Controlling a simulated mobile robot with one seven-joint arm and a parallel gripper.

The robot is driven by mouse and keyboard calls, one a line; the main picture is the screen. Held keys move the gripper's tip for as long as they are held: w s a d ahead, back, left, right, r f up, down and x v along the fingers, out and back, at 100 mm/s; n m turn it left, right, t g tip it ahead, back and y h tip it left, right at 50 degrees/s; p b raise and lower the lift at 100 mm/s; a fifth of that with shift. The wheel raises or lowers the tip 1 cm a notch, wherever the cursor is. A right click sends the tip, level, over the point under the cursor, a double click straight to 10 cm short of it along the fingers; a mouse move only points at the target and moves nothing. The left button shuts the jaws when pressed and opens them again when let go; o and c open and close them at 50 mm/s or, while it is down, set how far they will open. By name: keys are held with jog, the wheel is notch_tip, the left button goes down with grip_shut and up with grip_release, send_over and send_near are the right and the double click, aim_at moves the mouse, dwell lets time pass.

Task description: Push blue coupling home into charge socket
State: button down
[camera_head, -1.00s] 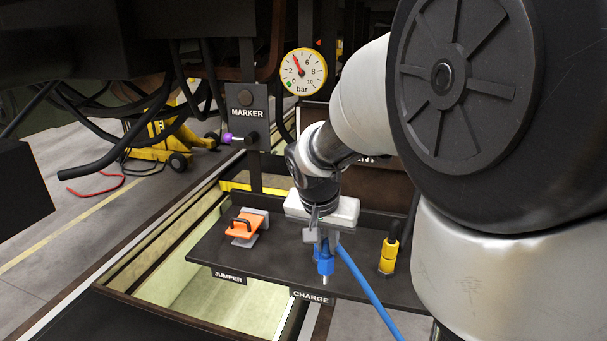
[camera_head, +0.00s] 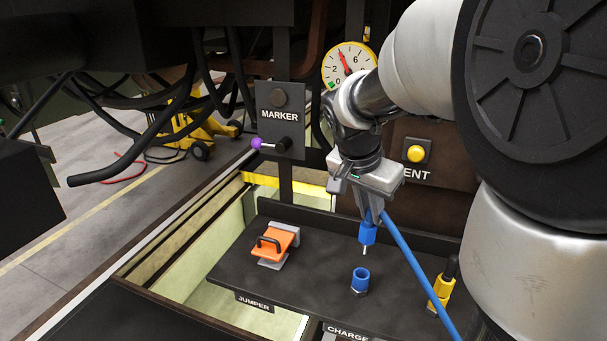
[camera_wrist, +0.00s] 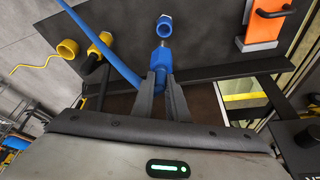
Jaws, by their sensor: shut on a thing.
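The blue coupling (camera_head: 367,233) has a blue body with a pale metal tip, which points down in the head view. A blue hose runs from it. My gripper (camera_head: 368,212) is shut on the coupling; its two fingers also show around it in the wrist view (camera_wrist: 157,85). The charge socket (camera_head: 360,280) is a short blue ring on the black shelf, above the CHARGE label. It shows in the wrist view (camera_wrist: 165,26) just beyond the coupling's tip (camera_wrist: 162,42). In the head view the coupling is above the socket, with a visible gap between them.
An orange jumper plug (camera_head: 274,243) sits left on the shelf (camera_head: 310,265). A yellow fitting (camera_head: 441,290) stands to the right. The MARKER panel (camera_head: 279,115) with its purple-knobbed lever, a pressure gauge (camera_head: 350,66) and a yellow button (camera_head: 415,153) are behind. The blue hose (camera_head: 420,275) hangs right.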

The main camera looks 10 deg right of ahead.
aim_at(365, 251)
jog(key=shift+f+b, duration=0.1)
jog(key=shift+b, duration=0.2)
notch_tip(365, 251, down, 6)
jog(key=b, duration=0.5)
jog(key=shift+b, duration=0.7)
dwell(1.9)
jog(key=shift+f+b, duration=0.3)
jog(key=shift+f+b, duration=1.45)
jog(key=shift+f, duration=0.15)
jog(key=c, duration=1.7)
grip_release()
jog(key=shift+r, duration=0.1)
jog(key=shift+o, duration=0.2)
jog(key=p+v, duration=0.1)
jog(key=v, duration=1.6)
jog(key=shift+r, duration=0.2)
